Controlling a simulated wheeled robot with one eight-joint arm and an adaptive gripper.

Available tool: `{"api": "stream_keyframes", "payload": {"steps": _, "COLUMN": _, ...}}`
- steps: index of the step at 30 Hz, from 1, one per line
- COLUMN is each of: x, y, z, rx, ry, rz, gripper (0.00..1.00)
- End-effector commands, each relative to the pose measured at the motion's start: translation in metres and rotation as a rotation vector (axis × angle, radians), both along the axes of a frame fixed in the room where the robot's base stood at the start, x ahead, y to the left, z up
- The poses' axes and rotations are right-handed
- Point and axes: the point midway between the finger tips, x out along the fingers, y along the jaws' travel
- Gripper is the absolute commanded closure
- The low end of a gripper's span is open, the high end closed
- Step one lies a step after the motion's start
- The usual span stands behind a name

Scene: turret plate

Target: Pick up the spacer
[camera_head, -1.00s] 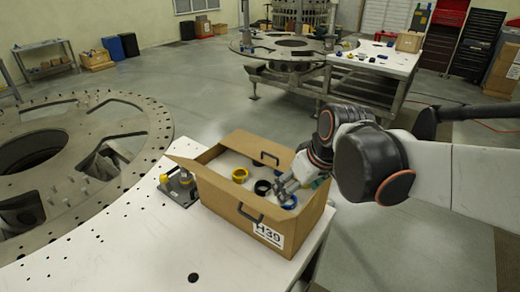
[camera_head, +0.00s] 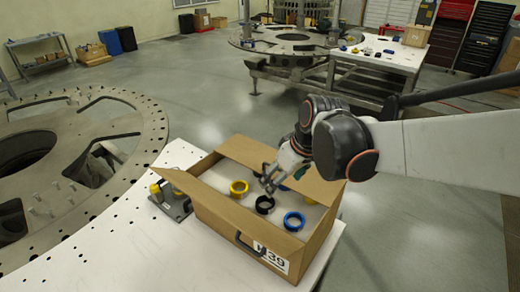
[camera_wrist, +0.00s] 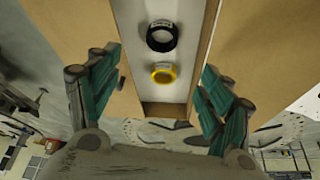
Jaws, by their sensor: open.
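Several ring-shaped spacers lie in an open cardboard box on a pale liner. Another yellow ring and a bit of blue are partly hidden near my gripper (camera_head: 268,179). My gripper is open and empty, over the box just behind the black ring. In the wrist view the black ring (camera_wrist: 162,36) and a yellow ring (camera_wrist: 163,73) lie between the spread fingers (camera_wrist: 161,60), apart from them. I cannot tell which ring the task means.
The cardboard box (camera_head: 218,213) has raised walls and flaps around the rings. It stands on a white table (camera_head: 120,235) with holes. A grey fixture with yellow parts (camera_head: 172,198) sits left of the box. A large round metal plate (camera_head: 90,205) lies further left.

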Motion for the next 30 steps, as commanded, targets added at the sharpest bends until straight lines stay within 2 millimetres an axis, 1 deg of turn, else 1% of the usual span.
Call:
{"api": "stream_keyframes", "payload": {"steps": 1, "x": 0.0, "y": 0.0, "z": -0.007, "rx": 0.0, "ry": 0.0, "rz": 0.001, "gripper": 0.27}}
{"api": "stream_keyframes", "payload": {"steps": 5, "x": 0.001, "y": 0.002, "z": -0.014, "rx": 0.0, "ry": 0.001, "rz": 0.001, "gripper": 0.27}}
{"api": "stream_keyframes", "payload": {"steps": 7, "x": 0.005, "y": 0.004, "z": -0.021, "rx": 0.0, "ry": 0.0, "rz": 0.001, "gripper": 0.27}}
{"api": "stream_keyframes", "payload": {"steps": 15, "x": 0.019, "y": 0.015, "z": -0.065, "rx": 0.0, "ry": 0.0, "rz": 0.001, "gripper": 0.27}}
{"api": "stream_keyframes", "payload": {"steps": 18, "x": 0.023, "y": 0.018, "z": -0.076, "rx": 0.0, "ry": 0.0, "rz": 0.001, "gripper": 0.27}}
{"api": "stream_keyframes", "payload": {"steps": 21, "x": 0.025, "y": 0.02, "z": -0.083, "rx": 0.0, "ry": 0.0, "rz": 0.001, "gripper": 0.27}}
{"api": "stream_keyframes", "payload": {"steps": 26, "x": 0.026, "y": 0.022, "z": -0.09, "rx": 0.0, "ry": 0.0, "rz": 0.001, "gripper": 0.27}}
{"api": "stream_keyframes", "payload": {"steps": 30, "x": 0.029, "y": 0.026, "z": -0.105, "rx": 0.0, "ry": 0.0, "rz": 0.001, "gripper": 0.27}}
